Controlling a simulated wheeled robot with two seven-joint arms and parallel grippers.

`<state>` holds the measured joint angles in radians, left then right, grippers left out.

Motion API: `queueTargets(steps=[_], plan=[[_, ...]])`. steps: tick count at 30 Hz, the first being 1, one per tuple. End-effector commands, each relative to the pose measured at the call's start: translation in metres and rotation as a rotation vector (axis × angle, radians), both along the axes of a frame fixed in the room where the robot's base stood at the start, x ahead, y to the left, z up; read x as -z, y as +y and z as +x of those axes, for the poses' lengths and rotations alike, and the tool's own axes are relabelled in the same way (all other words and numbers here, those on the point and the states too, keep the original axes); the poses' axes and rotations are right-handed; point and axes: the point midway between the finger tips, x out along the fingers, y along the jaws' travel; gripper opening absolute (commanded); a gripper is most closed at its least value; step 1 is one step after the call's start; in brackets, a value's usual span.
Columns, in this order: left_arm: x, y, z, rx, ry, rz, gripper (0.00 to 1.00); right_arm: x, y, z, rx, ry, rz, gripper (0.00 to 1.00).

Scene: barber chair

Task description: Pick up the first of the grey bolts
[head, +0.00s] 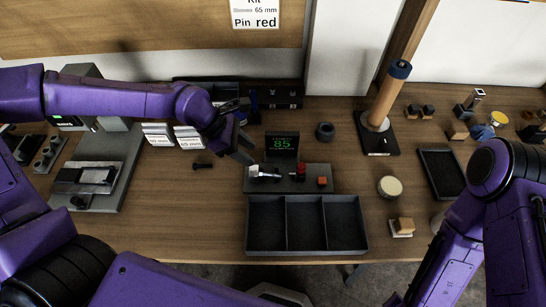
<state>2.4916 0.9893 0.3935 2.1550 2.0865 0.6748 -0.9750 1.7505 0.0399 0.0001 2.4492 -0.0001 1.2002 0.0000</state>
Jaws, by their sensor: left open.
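A small dark bolt-like piece (202,165) lies on the table left of the grey fixture block (250,186). A light metal bolt-like piece (262,173) lies on the fixture block, beside a red pin (301,170) and a small orange-red cube (322,181). I cannot tell for sure which of these is a grey bolt. My left gripper (243,150) is open above the table, up and left of the fixture block, and nothing shows between its fingers. My right arm comes in from the right; its gripper is out of view.
A dark three-compartment tray (286,253) stands empty at the front edge. A small display reading 85 (282,144) stands behind the block. A tall wooden post (387,98) rises on the right. A grey machine (100,165) and white labelled cards (189,137) are on the left.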

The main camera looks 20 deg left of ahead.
Motion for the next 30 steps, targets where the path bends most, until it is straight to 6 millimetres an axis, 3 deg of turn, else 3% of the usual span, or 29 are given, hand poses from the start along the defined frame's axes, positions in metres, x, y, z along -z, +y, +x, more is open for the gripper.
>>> queueTargets(steps=[8,16,25,26,30], plan=[[0.039,-0.019,0.005,-0.007,0.005,0.003,0.44,-0.003,0.000,-0.001,0.000,0.002,0.000,0.00],[0.075,-0.043,0.010,-0.005,0.008,0.004,0.44,-0.018,0.000,0.000,0.000,0.001,0.001,0.00],[0.085,-0.051,0.013,-0.004,0.003,0.000,0.44,-0.018,0.000,0.000,0.000,0.001,0.000,0.00],[0.085,-0.051,0.013,-0.004,0.003,0.000,0.41,-0.018,0.000,0.000,0.000,0.001,0.000,0.00],[0.085,-0.051,0.013,-0.004,0.004,0.000,0.00,-0.018,0.000,0.000,0.000,0.001,0.000,0.00]])
